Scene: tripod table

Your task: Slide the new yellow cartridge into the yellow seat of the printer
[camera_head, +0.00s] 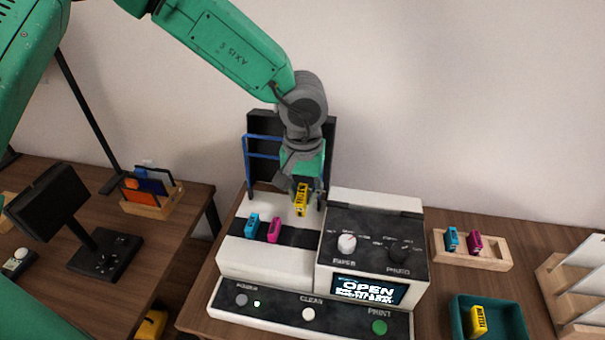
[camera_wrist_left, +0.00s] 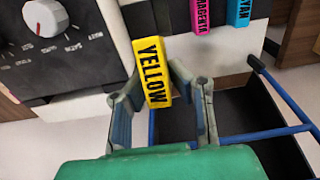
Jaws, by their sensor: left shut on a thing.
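My left gripper (camera_head: 302,190) is shut on a yellow cartridge (camera_head: 301,202) above the back of the printer's carriage area. In the left wrist view the yellow cartridge (camera_wrist_left: 152,72), labelled YELLOW, sits tilted between the fingers (camera_wrist_left: 165,100). The white printer (camera_head: 262,262) has a cyan cartridge (camera_head: 252,224) and a magenta cartridge (camera_head: 274,230) in its dark seat strip (camera_head: 302,238). The strip to the right of magenta shows no cartridge; whether the held cartridge touches the printer I cannot tell. My right gripper is not in view.
The printer's display (camera_head: 368,290) reads OPEN. A teal bin (camera_head: 515,318) at the right holds another yellow cartridge (camera_head: 479,320). A wooden rack (camera_head: 490,263) holds cyan and magenta cartridges. A blue frame (camera_head: 262,138) stands behind the printer. A side table (camera_head: 165,240) is at the left.

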